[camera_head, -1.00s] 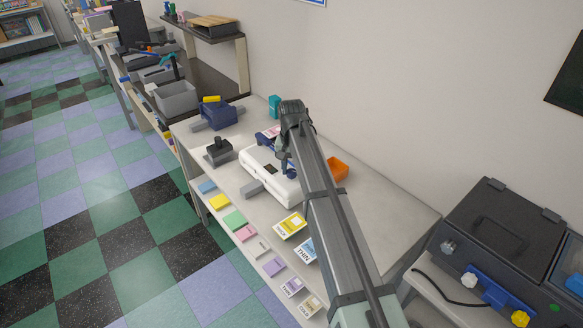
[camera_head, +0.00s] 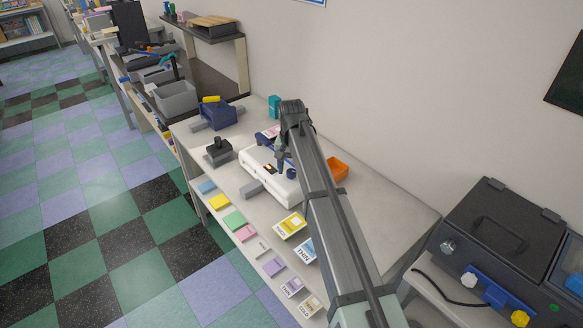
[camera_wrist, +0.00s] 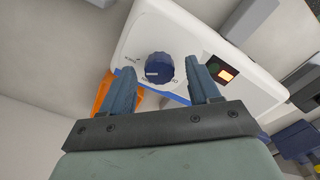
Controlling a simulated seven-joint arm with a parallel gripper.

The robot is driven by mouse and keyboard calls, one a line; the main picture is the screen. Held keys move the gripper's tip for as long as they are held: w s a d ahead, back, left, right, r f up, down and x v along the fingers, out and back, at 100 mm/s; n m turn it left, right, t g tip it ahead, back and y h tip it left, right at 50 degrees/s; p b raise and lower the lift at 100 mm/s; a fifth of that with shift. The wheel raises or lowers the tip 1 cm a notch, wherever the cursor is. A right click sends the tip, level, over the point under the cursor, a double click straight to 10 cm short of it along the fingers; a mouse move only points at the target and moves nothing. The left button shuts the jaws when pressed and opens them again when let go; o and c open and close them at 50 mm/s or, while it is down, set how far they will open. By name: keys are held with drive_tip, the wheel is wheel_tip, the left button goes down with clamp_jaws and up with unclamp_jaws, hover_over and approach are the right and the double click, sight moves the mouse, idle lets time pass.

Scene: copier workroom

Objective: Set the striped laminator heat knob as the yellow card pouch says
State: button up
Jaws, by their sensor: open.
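The white laminator (camera_head: 258,160) lies on the bench under my arm; it fills much of the wrist view (camera_wrist: 200,20). Its dark blue heat knob (camera_wrist: 159,66) has a pale stripe, which lies toward the knob's left side in the wrist view. Small print around the knob is unreadable and partly hidden. My gripper (camera_wrist: 162,78) is open, its fingers on either side of the knob with gaps, not gripping it. In the head view my gripper (camera_head: 280,162) is over the laminator. The yellow card pouch (camera_head: 290,225) lies on the bench in front; its print is too small to read surely.
An orange display (camera_wrist: 226,74) glows beside a green spot on the laminator. An orange bin (camera_head: 338,169) stands behind my arm. Several coloured pads and pouches line the front edge. A black stamp-like device (camera_head: 218,151) and a blue tool (camera_head: 217,115) stand left.

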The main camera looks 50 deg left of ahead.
sight(291, 170)
wheel_tip(291, 170, up, 14)
idle(0.8)
drive_tip(key=shift+f, duration=0.1)
idle(0.3)
